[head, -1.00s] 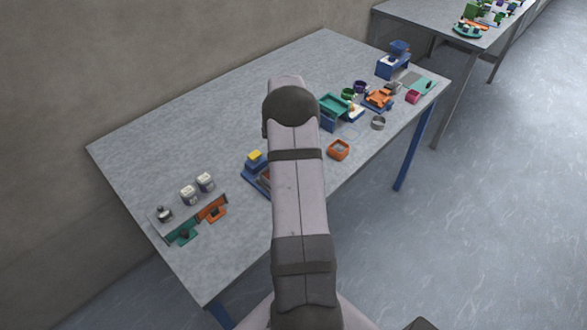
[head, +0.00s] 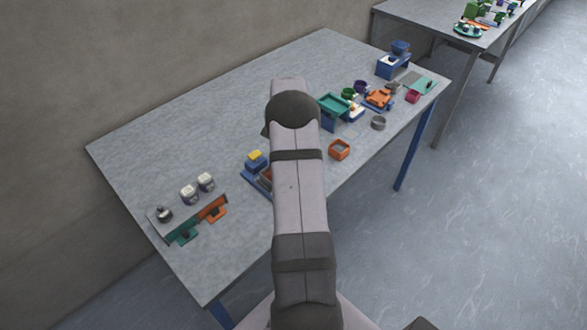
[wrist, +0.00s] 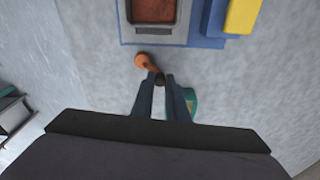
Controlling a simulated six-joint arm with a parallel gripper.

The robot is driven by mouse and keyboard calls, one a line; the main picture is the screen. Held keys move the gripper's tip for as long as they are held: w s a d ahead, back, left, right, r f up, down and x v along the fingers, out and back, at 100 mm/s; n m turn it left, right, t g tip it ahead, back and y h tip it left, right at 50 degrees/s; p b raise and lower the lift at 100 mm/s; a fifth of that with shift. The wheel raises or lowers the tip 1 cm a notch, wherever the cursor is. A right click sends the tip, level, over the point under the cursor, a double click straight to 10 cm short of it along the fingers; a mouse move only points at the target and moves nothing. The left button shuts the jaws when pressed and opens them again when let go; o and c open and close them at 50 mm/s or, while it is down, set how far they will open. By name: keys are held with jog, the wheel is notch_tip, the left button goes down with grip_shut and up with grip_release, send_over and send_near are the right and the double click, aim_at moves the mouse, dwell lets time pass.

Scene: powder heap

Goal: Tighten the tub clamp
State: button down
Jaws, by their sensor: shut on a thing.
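In the wrist view, a grey tub (wrist: 180,34) with reddish-brown powder sits on a blue base (wrist: 205,43) at the top edge. The tub clamp (wrist: 141,60) shows as a round orange piece with a short arm just in front of the base. The arm ends in a dark knob between my fingertips. My gripper (wrist: 160,80) is shut on this knob. A teal piece (wrist: 190,99) shows beside the right finger, partly hidden by it. In the head view, my arm hides the gripper and clamp; part of the blue base (head: 252,181) shows left of the arm.
A yellow block (wrist: 242,14) on a blue part stands right of the tub. In the head view, white jars (head: 190,194) and a teal and an orange fixture (head: 211,208) stand at left. An orange box (head: 339,149) and a teal tray (head: 334,103) lie right of my arm.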

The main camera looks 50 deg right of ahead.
jog(key=shift+s+d+f+m, duration=0.15)
jog(key=shift+s+m, duration=0.15)
jog(key=shift+m, duration=0.4)
jog(key=m, duration=0.2)
jog(key=s+m, duration=0.1)
jog(key=shift+d+g, duration=0.25)
jog(key=shift+g, duration=0.05)
jog(key=shift+s+m, duration=0.15)
jog(key=shift+m, duration=0.55)
jog(key=shift+s+f+m+y, duration=0.1)
jog(key=shift+s+m+y, duration=0.25)
jog(key=shift+m, duration=0.85)
jog(key=c, duration=1.8)
grip_release()
jog(key=shift+o, duration=0.2)
jog(key=shift+d+r, duration=0.1)
jog(key=shift+r, duration=0.1)
jog(key=shift+d, duration=0.1)
